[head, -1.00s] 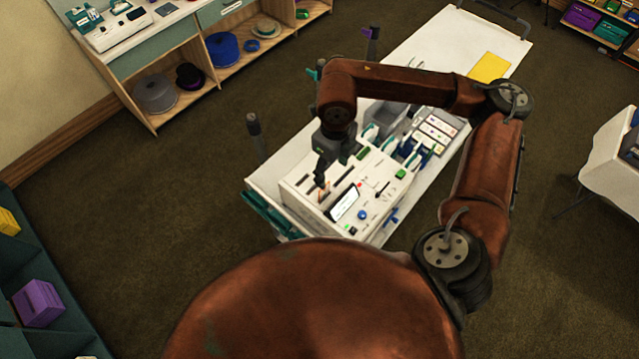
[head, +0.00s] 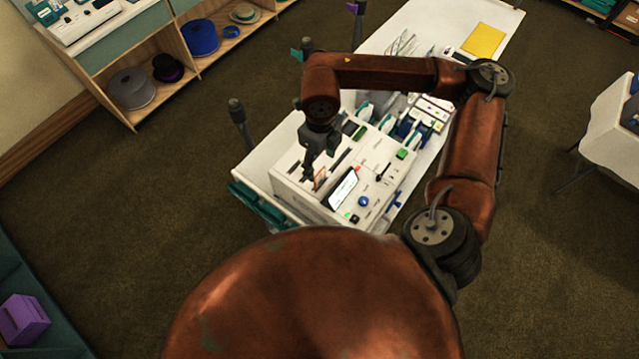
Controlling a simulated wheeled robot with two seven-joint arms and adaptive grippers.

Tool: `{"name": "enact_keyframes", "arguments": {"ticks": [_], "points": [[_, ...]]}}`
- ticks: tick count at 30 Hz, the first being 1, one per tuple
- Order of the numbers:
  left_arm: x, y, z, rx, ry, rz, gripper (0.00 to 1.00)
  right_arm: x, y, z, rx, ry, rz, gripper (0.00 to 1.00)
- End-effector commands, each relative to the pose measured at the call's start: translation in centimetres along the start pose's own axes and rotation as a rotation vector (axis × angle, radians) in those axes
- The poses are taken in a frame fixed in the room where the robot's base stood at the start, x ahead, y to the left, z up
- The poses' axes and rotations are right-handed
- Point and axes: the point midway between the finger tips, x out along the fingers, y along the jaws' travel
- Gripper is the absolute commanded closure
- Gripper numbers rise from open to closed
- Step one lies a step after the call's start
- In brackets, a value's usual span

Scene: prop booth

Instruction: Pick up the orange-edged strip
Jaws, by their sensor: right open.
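The orange-edged strip (head: 320,179) appears as a small thin orange-brown piece at a slot in the top of a white machine (head: 290,186). It looks upright, but it is too small to tell how deep it sits. My right gripper (head: 308,174) points down over the machine's left part, just left of and very close to the strip. It is open and holds nothing that I can see. I cannot tell whether a finger touches the strip. My left gripper is not in view.
The machine stands on a white table (head: 262,160) with a tilted screen (head: 342,187), a blue knob (head: 363,201) and green buttons. Grey posts (head: 238,118) rise at the table's left side. A yellow sheet (head: 483,40) lies at the far end. Carpet around is clear.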

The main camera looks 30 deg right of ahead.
Motion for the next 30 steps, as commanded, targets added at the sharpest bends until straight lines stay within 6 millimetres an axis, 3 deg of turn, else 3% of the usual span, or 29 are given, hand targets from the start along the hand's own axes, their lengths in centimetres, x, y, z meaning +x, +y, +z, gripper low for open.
{"name": "enact_keyframes", "arguments": {"ticks": [15, 23, 30], "points": [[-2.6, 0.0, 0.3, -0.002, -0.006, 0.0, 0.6, 6.0, -0.1, 0.2, -0.003, 0.002, 0.001, 0.42], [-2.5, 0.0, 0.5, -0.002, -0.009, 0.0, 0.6, 6.5, -0.1, 0.3, -0.003, 0.0, 0.001, 0.42], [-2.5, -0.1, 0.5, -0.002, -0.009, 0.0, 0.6, 6.4, -0.1, 0.3, -0.003, 0.0, 0.001, 0.58]]}}
